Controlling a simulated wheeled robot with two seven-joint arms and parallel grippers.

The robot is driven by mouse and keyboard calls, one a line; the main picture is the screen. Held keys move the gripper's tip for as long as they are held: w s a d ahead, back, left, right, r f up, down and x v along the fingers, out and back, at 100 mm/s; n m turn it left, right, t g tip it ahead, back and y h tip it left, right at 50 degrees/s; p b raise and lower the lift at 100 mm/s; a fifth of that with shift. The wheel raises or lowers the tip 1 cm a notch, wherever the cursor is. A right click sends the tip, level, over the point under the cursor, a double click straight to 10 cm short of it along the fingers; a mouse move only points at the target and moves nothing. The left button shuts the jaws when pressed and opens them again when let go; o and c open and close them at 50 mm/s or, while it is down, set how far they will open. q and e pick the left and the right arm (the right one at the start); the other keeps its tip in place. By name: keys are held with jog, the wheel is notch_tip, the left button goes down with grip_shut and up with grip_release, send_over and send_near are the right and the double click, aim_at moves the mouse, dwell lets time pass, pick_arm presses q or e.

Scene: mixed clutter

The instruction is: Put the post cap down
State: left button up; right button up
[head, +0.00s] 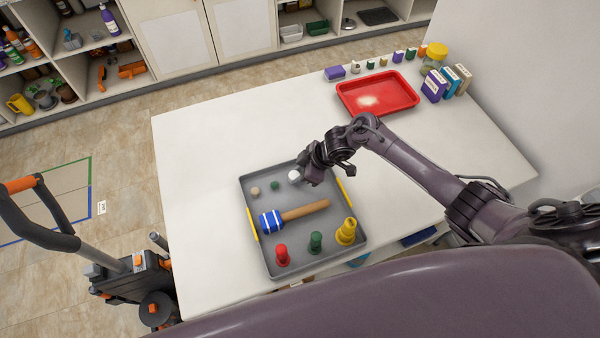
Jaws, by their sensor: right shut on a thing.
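My right gripper (307,174) reaches in from the right, over the far right part of a grey tray (263,262) with yellow handles. It is shut on a small white piece, which I take to be the post cap (294,177). The cap shows at the fingertips, low over the tray floor; whether it touches the floor I cannot tell. The fingers partly hide it. To its left in the tray are a small dark green piece (275,185) and a small beige piece (255,191). My left gripper is not in view.
In the tray lie a blue-and-white mallet (271,221) and red (282,255), green (315,242) and yellow (346,231) pieces. A red tray (350,103) and several small containers stand at the table's far right. The table (200,150) left of the grey tray is clear.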

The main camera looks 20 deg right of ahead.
jog(key=o, duration=1)
jog(key=shift+f, duration=0.1)
jog(key=shift+c, duration=0.2)
jog(key=shift+r+p, duration=0.3)
jog(key=shift+r, duration=0.05)
jog(key=shift+d+r, duration=0.25)
jog(key=shift+r, duration=0.05)
jog(key=v, duration=1.1)
jog(key=shift+s, duration=0.15)
